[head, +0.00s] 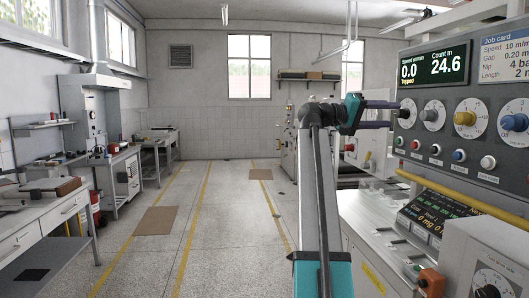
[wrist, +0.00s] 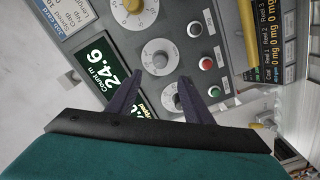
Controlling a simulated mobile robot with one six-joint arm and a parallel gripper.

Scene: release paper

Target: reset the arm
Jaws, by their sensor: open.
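My gripper (head: 393,114) is open in the head view, its two dark fingers pointing right toward the control panel (head: 440,165). In the wrist view the fingers (wrist: 161,78) are spread apart with nothing gripped. The leftmost dial (wrist: 168,98) shows between them, partly hidden by the gripper body. I cannot tell whether the fingertips touch the panel. My arm rises from the bottom of the head view and bends right at the top.
The panel carries a yellow-knobbed dial (head: 465,119), several push buttons and a display (head: 434,66) reading 0.0 and 24.6. A yellow rail (head: 465,202) runs below it. A white worktop (head: 375,207) lies beneath.

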